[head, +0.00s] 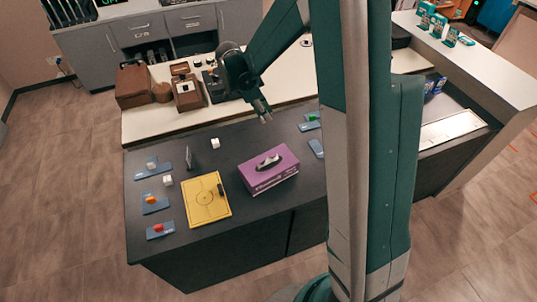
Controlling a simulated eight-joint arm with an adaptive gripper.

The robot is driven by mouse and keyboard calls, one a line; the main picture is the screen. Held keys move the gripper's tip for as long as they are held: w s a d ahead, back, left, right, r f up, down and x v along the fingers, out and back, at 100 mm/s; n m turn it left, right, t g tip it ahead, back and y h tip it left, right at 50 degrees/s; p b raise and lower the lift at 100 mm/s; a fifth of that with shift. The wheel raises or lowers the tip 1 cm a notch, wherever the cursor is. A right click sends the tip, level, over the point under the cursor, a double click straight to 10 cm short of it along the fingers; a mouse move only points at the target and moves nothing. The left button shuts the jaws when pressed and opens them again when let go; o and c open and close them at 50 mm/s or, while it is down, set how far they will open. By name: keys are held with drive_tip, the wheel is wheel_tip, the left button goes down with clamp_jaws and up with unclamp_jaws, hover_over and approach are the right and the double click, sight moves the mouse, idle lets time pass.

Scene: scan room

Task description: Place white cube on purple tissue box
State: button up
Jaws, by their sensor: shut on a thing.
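My gripper (264,116) hangs in the air behind and above the purple tissue box, apart from it. Its fingers are shut on a small pale thing at their tips, too small here to make out for sure. The purple tissue box (283,169) lies on the dark counter, with a black slot and some pale tissue on its top. A white cube (215,143) sits on the counter to the left behind the box. Another white cube (168,181) sits further left, near the yellow board.
The dark counter (235,220) also holds a yellow board (207,202), a dark upright piece (188,157) and several blue cards with small blocks (160,229). A brown box (186,91) stands on the white bench behind. My arm column hides the counter's right part.

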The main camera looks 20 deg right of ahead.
wheel_tip(320, 180, up, 6)
drive_tip(key=p, duration=0.4)
hover_over(273, 162)
drive_tip(key=a, duration=0.1)
drive_tip(key=shift+s+a+r+n, duration=0.1)
drive_tip(key=shift+a+r+n, duration=0.1)
drive_tip(key=shift+a+n, duration=0.1)
drive_tip(key=shift+f, duration=2.95)
drive_tip(key=shift+f+b, duration=0.5)
drive_tip(key=shift+f, duration=1.55)
drive_tip(key=shift+f, duration=0.2)
